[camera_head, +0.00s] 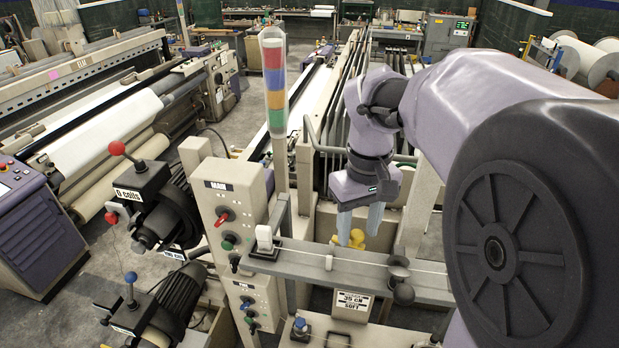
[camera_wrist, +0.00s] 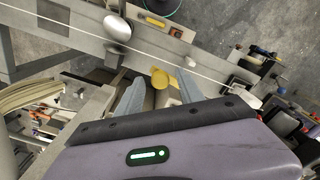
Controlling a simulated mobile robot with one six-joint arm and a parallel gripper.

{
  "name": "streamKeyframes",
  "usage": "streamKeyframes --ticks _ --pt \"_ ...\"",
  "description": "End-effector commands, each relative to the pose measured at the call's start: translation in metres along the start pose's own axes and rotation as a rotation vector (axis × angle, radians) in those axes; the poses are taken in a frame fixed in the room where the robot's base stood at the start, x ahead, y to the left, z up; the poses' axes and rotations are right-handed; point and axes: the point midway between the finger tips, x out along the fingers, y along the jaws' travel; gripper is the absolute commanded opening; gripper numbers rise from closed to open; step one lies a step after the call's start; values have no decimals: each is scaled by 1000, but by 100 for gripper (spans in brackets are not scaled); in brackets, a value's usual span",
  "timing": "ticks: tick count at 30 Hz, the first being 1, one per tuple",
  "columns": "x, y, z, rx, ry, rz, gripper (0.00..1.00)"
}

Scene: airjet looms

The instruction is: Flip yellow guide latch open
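The yellow guide latch (camera_head: 351,239) shows in the head view just below my gripper, behind the grey rail. It also shows in the wrist view (camera_wrist: 163,78), near the ends of my two fingers. My gripper (camera_head: 359,222) points down in the head view, with its pale blue-grey fingers apart. In the wrist view my gripper (camera_wrist: 158,92) is open, one finger on each side of the latch's line. Whether either finger touches the latch cannot be told. The latch's lower part is hidden behind the rail in the head view.
A grey horizontal rail (camera_head: 330,265) with a thread and guides runs in front of the latch. A control panel (camera_head: 226,214) with red and green knobs stands left. A signal tower (camera_head: 274,80) rises behind it. Motor units (camera_head: 175,205) with coloured balls stand further left.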

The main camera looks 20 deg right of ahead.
Motion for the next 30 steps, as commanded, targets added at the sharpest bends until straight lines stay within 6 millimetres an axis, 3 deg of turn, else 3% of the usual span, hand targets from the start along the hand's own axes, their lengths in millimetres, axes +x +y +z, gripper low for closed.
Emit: streamKeyframes --ticks 1,6,10,16,23,24,27,30 --pt "0 0 0 0 0 0 33" --pt "0 0 0 0 0 0 0" --pt "-1 0 0 -9 0 0 0" --pt "-4 6 -7 -189 -1 0 0" --pt "-1 6 -8 -202 2 2 0" --pt "-1 6 -8 -202 2 2 27" --pt "-1 6 -8 -201 2 1 46" --pt "-1 6 -8 -201 1 1 47"
